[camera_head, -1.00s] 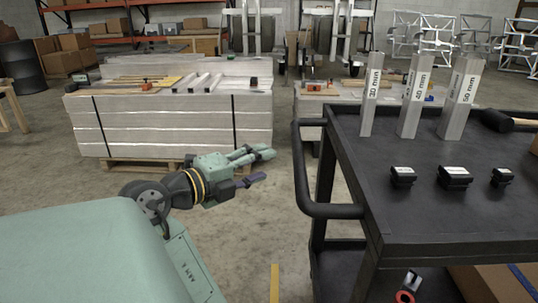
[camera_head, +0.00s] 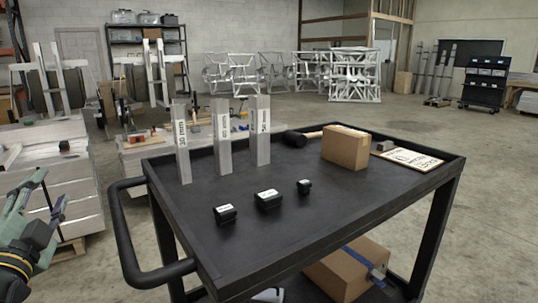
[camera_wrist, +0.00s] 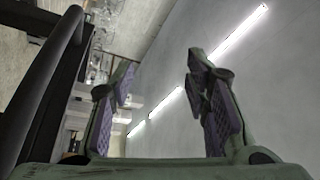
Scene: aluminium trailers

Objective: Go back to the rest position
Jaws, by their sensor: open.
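My gripper (camera_head: 42,204) is at the left edge of the head view, left of the black cart (camera_head: 328,238) and apart from its handle. It is open, with nothing between its fingers. The wrist view also shows my gripper (camera_wrist: 160,100) with its two purple-padded fingers spread and empty. Most of my arm is outside the head view.
The cart's handle (camera_head: 113,235) juts out near my gripper. The cart top holds three upright metal bars (camera_head: 222,138), three small black blocks (camera_head: 268,199), a mallet (camera_head: 297,138) and a cardboard box (camera_head: 346,147). Stacked panels (camera_head: 75,180) stand behind my gripper. Open floor lies to the right.

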